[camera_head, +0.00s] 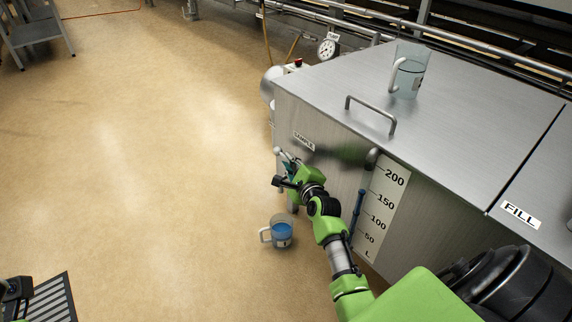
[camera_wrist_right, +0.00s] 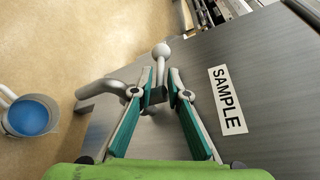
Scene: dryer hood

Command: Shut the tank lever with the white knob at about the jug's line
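The white knob (camera_wrist_right: 161,50) tops a short lever on the tank's tap, beside the SAMPLE label (camera_wrist_right: 227,99). In the right wrist view, the fingers of my right gripper (camera_wrist_right: 162,78) stand apart on either side of the lever stem, with the knob just beyond the tips. I cannot tell whether they touch the stem. My right gripper (camera_head: 283,172) also shows at the tank's side in the head view. The grey spout (camera_wrist_right: 105,87) points left. A jug with blue liquid (camera_head: 281,233) stands on the floor below and shows in the wrist view (camera_wrist_right: 30,117). No stream is clear.
A clear jug (camera_head: 411,75) and a handle (camera_head: 371,114) are on top of the steel tank (camera_head: 330,85). A level scale (camera_head: 381,205) is on its side. A dial gauge (camera_head: 327,47) is behind. Open floor lies left.

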